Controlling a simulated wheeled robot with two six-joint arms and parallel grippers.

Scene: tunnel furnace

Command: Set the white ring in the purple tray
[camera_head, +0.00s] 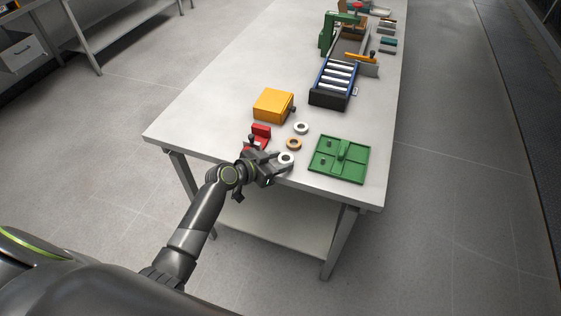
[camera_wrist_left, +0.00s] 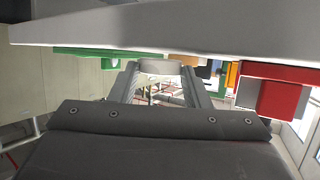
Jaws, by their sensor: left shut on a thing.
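A white ring (camera_head: 286,158) sits between the fingertips of my left gripper (camera_head: 284,161) at the near edge of the white table. The left wrist view also shows the white ring (camera_wrist_left: 160,67) between the two fingers of the left gripper (camera_wrist_left: 160,75), which is shut on it. The ring is at or close to the tabletop; I cannot tell if it touches. A second white ring (camera_head: 301,128) lies farther back on the table. I see no purple tray; a green tray with compartments (camera_head: 355,176) lies right of the gripper. My right gripper is not in view.
An orange-brown ring (camera_head: 294,144) lies between the white rings. A red block-like fixture (camera_head: 260,133) stands just behind the left gripper, and a yellow box (camera_head: 273,105) beyond it. A roller conveyor (camera_head: 334,82) stands farther back. The table's left side (camera_head: 200,110) is clear.

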